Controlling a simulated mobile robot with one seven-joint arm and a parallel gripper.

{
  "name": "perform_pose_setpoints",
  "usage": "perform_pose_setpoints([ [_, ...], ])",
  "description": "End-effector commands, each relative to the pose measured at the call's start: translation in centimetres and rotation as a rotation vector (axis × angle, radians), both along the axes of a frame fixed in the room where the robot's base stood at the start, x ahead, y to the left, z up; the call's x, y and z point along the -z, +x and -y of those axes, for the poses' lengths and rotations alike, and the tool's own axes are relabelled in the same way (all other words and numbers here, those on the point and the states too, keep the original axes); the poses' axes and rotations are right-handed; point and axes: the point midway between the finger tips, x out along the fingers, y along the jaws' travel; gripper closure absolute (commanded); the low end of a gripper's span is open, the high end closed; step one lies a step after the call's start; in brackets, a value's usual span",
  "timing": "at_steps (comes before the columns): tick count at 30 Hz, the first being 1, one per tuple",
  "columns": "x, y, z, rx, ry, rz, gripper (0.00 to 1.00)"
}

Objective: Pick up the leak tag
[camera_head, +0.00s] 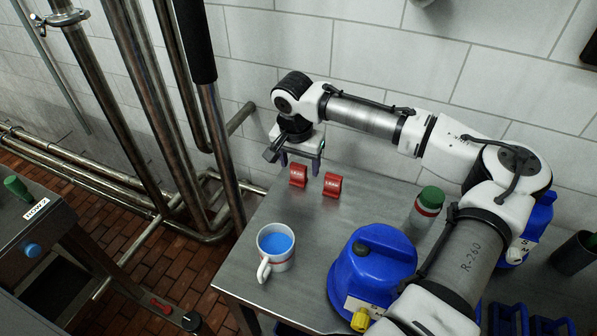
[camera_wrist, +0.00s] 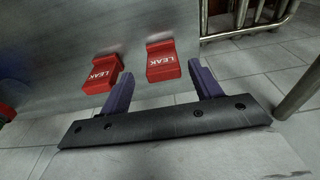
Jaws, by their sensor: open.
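Two red leak tags with white "LEAK" lettering lie on the metal table, side by side and a little apart. In the head view one leak tag (camera_head: 298,175) is on the left and the other leak tag (camera_head: 333,184) on the right. In the wrist view they show as a left tag (camera_wrist: 101,73) and a right tag (camera_wrist: 162,62). My gripper (camera_head: 302,166) is open and empty, just above and behind the tags. In the wrist view its purple fingers (camera_wrist: 162,88) are spread, with the right-hand tag between them and the left-hand tag beside the left finger.
A white mug of blue liquid (camera_head: 276,249) stands at the table's front left. A blue canister (camera_head: 372,268) and a green-capped bottle (camera_head: 428,203) stand to the right. Vertical steel pipes (camera_head: 190,120) rise past the table's left edge. The metal tabletop (camera_head: 310,215) is clear in front of the tags.

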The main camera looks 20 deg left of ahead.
Motion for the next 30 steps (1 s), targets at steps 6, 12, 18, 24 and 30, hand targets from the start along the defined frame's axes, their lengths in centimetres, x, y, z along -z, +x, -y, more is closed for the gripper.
perform_pose_setpoints([
  [6,2.6,0.5,-0.4,0.001,-0.002,-0.001,0.36],
  [12,3.6,0.7,-0.4,0.002,0.000,0.001,0.36],
  [18,3.6,0.7,-0.4,0.001,0.000,0.000,0.44],
  [24,3.6,0.7,-0.4,0.001,0.000,0.000,0.70],
  [30,3.6,0.7,-0.4,0.001,0.000,0.000,0.84],
])
